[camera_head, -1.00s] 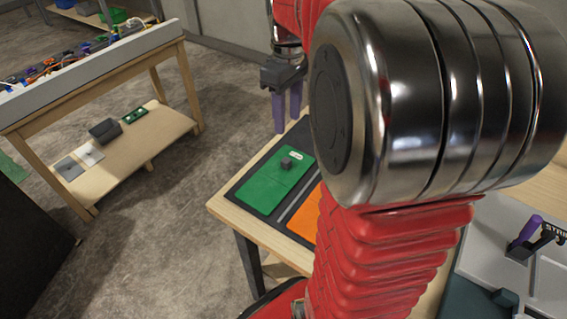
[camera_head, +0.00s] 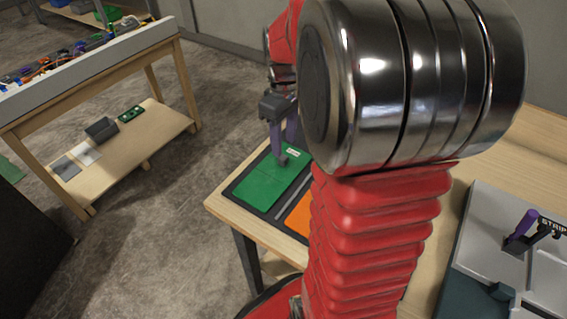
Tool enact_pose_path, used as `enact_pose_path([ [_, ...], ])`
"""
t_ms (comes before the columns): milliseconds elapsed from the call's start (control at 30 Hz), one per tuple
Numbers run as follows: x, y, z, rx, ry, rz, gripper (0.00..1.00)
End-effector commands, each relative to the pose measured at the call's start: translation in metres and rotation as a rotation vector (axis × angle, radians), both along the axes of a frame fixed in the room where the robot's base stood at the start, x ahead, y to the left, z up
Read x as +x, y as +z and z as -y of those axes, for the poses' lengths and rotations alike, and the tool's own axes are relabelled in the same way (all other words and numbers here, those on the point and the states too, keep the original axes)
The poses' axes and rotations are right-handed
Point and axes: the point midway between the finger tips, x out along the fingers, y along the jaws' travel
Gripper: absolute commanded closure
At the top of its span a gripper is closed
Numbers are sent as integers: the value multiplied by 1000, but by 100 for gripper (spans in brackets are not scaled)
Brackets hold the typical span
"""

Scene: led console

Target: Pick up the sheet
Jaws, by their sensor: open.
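A green sheet (camera_head: 262,187) lies flat in a dark tray on the wooden table, with a small white label near its far right corner. A small grey block (camera_head: 282,160) stands on the sheet and is partly covered by the fingers. My gripper (camera_head: 284,147) points down with its purple fingers at the block, open; whether the fingers touch the block I cannot tell. An orange sheet (camera_head: 299,214) lies in the tray to the right, partly hidden by my red arm.
The dark tray (camera_head: 236,192) sits near the table's left corner. At the right is a grey machine (camera_head: 487,231) with a purple-handled lever (camera_head: 522,226). A wooden bench (camera_head: 130,158) with small parts stands at the left, with floor between.

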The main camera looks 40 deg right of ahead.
Motion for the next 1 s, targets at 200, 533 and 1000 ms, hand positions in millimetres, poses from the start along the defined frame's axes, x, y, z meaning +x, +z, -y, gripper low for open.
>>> enact_pose_path([
  [200, 0, -8, -1, 1, 0, -3, 59],
  [533, 0, -48, -2, 1, 0, -3, 59],
  [1000, 1, -52, -2, 0, 1, 0, 59],
])
